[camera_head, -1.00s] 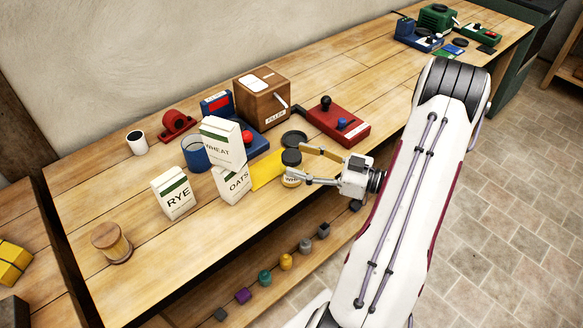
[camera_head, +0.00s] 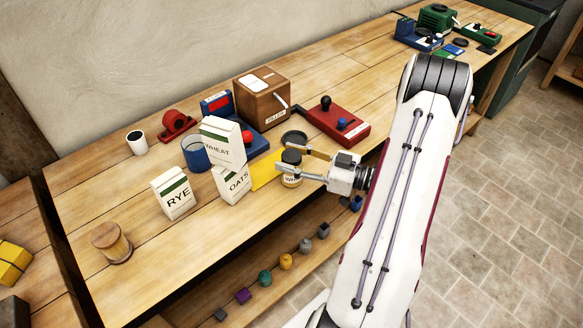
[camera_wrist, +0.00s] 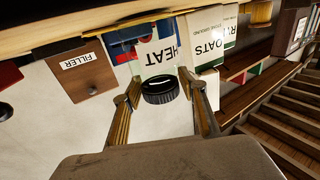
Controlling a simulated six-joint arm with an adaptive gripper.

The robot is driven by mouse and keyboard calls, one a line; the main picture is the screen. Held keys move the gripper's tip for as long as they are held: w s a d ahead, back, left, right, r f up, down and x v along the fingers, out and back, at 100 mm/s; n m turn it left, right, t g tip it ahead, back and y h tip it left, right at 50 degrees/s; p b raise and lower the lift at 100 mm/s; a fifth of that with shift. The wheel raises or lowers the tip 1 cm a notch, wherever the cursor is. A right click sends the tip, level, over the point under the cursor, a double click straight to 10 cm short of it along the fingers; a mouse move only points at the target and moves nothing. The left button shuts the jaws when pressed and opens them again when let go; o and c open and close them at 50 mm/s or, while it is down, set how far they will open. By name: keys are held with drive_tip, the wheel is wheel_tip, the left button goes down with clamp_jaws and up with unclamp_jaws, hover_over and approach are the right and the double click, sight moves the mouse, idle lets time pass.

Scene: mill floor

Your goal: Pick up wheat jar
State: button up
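The wheat jar (camera_head: 291,181) is a small jar with a black lid and a pale label, partly hidden by a finger; the label's visible letters begin "WH". It stands upright near the bench's front edge. My gripper (camera_head: 306,161) comes from the right, its two fingers reaching to the jar. In the wrist view, the black lid (camera_wrist: 160,91) lies between the fingertips of my gripper (camera_wrist: 160,83), with a gap visible on each side. The gripper is open.
Left of the jar are a yellow sheet (camera_head: 266,170), the OATS carton (camera_head: 232,186), the WHEAT carton (camera_head: 221,146) and the RYE carton (camera_head: 174,194). A dark disc (camera_head: 294,138) lies just behind. The wooden FILLER box (camera_head: 262,98) and red device (camera_head: 337,124) stand further back.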

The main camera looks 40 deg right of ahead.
drive_tip(key=c, duration=0.8)
drive_tip(key=shift+r, duration=0.2)
drive_tip(key=shift+r, duration=4.85)
